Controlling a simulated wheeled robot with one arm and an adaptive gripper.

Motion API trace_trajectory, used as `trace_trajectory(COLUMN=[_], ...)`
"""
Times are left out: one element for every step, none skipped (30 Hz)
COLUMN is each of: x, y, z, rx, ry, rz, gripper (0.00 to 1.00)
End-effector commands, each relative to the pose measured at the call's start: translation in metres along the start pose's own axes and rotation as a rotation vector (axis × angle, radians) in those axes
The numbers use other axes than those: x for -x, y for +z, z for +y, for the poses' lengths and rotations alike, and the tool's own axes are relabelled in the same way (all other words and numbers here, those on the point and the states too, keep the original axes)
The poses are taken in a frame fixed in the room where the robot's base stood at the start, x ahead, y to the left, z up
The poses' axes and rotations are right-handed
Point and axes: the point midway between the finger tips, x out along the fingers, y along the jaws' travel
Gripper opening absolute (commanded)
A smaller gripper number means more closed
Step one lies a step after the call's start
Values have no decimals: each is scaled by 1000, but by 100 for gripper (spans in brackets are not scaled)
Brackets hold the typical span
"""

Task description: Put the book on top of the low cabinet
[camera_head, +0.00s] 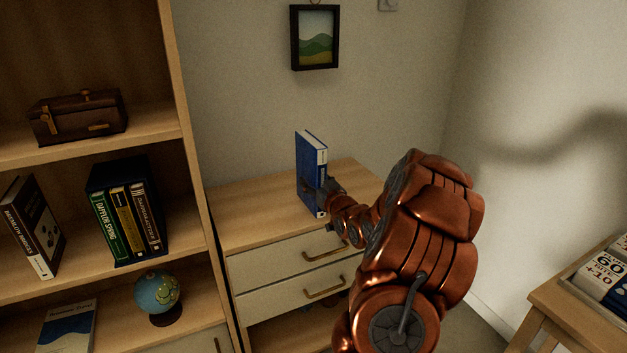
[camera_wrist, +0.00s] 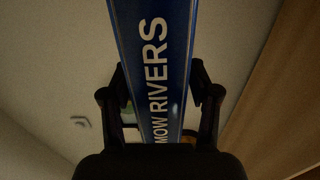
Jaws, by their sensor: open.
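The blue book (camera_head: 309,158) stands upright on the top of the low cabinet (camera_head: 250,208), in the middle of the head view. My gripper (camera_head: 324,190) is at the lower part of the book, and my arm reaches in from the right. In the wrist view the blue spine of the book (camera_wrist: 152,40), with white lettering, lies between my two open fingers (camera_wrist: 160,85). A gap shows on the right finger's side; I cannot tell whether the left finger touches.
A tall bookshelf (camera_head: 195,170) with books, a brown case (camera_head: 78,117) and a small globe (camera_head: 158,293) stands on the left. A framed picture (camera_head: 315,38) hangs above the cabinet. A wooden table (camera_head: 560,312) is at the lower right. The cabinet top left of the book is clear.

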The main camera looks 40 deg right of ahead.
Motion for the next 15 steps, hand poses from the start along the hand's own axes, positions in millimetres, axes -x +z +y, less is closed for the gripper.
trace_trajectory(x=[8,12,19,23,28,34,39,43,50,54,58,64,68,73,78], y=[1,1,0,-1,-2,-1,-1,0,0,0,0,0,0,0,0], z=[0,1,1,2,2,2,2,1,1,1,2,2,1,1,1], rx=[-1,-1,0,1,1,1,0,-1,0,1,2,2,2,1,0], ry=[1,2,3,4,4,4,4,3,3,3,3,4,3,3,3], rz=[-1,0,2,4,5,5,3,2,1,0,0,0,0,0,1], gripper=[61,61,61,61,61,61,61,61,61,61,61,61,61,61,61])
